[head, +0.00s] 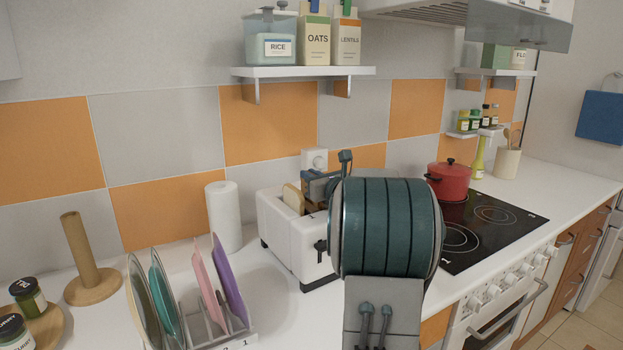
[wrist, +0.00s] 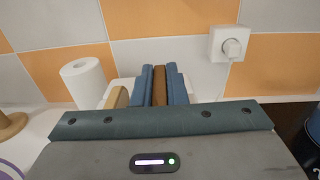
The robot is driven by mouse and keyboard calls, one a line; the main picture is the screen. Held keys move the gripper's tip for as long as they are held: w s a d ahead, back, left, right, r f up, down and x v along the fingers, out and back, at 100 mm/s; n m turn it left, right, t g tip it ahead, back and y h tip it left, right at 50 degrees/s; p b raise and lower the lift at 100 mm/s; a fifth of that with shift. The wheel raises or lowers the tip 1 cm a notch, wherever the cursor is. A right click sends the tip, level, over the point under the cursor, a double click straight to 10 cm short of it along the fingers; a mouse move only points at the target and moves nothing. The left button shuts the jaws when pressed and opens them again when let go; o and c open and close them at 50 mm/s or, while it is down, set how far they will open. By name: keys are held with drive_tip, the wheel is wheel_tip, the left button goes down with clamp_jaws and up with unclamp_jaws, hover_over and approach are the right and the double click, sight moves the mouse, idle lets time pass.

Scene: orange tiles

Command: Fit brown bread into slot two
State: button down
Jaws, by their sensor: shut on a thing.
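The white toaster (head: 283,238) stands on the counter against the tiled wall, partly hidden by my arm in the head view. A pale bread slice (head: 293,199) stands in its left slot; this slice also shows in the wrist view (wrist: 117,98). My gripper (wrist: 160,72) is shut on the brown bread (wrist: 160,88), which stands upright between the two blue fingers. In the head view my gripper (head: 322,184) is over the toaster's right part. The bread's lower edge and the right slot are hidden, so I cannot tell how deep the bread sits.
A paper towel roll (head: 224,217) stands left of the toaster. A plate rack (head: 205,325) with several plates is in front to the left. A red pot (head: 449,181) sits on the black hob (head: 485,235) to the right. A wall socket (wrist: 230,43) is behind.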

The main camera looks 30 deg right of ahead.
drive_tip(key=shift+r+p, duration=1.2)
drive_tip(key=shift+r, duration=0.85)
drive_tip(key=shift+b, duration=0.6)
idle(0.6)
drive_tip(key=shift+f+b, duration=3.1)
drive_tip(key=shift+f, duration=0.05)
drive_tip(key=c, duration=1.4)
unclamp_jaws()
drive_tip(key=shift+o, duration=0.2)
drive_tip(key=shift+s, duration=0.1)
drive_tip(key=s, duration=1.3)
drive_tip(key=shift+s+b, duration=0.35)
drive_tip(key=shift+b, duration=0.1)
drive_tip(key=shift+r, duration=0.1)
